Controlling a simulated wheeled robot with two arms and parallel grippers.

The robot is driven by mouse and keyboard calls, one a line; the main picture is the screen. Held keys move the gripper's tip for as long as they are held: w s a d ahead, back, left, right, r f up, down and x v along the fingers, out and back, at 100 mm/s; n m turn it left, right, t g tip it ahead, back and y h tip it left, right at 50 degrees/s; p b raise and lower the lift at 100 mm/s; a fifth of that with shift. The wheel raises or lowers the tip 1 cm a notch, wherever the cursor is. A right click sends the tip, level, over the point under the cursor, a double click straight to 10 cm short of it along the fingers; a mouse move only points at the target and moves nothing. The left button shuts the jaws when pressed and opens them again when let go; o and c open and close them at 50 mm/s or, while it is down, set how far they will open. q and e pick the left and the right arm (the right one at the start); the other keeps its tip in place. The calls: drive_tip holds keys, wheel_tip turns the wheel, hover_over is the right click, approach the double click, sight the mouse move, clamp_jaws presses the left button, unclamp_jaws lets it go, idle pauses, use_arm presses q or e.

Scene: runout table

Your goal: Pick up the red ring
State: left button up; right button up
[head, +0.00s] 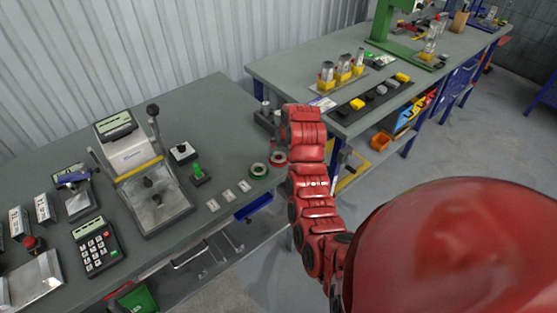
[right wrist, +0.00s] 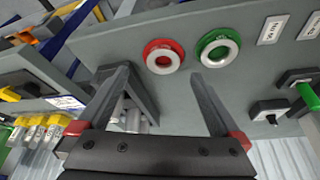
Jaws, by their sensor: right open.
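The red ring (head: 278,158) lies flat near the front right corner of the left grey worktable (head: 232,108), partly beside my red arm in the head view. In the right wrist view the red ring (right wrist: 163,44) has a pale metal inner ring and sits just beyond the gap between the fingertips. My right gripper (head: 264,113) is open and empty; its two dark fingers (right wrist: 163,76) show apart in the right wrist view, with no contact with the ring visible. My left gripper is not in view.
A green ring (head: 258,170) lies close beside the red one. White label plates (head: 228,195) and switch boxes (head: 182,152) are nearby. A second workbench (head: 430,75) with yellow-based parts stands behind a gap at right. A corrugated wall (head: 60,70) runs behind.

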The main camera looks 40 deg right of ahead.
sight(278, 159)
drive_tip(key=shift+f, duration=0.15)
drive_tip(key=shift+w+a+f+p, duration=0.1)
drive_tip(key=shift+w+f+p, duration=0.15)
drive_tip(key=shift+p, duration=0.3)
drive_tip(key=p+x, duration=0.2)
drive_tip(key=shift+w+a+f, duration=0.1)
drive_tip(key=shift+w+f, duration=0.15)
drive_tip(key=shift+f, duration=0.1)
drive_tip(key=shift+p+x, duration=0.3)
drive_tip(key=shift+x, duration=0.65)
drive_tip(key=c, duration=1.6)
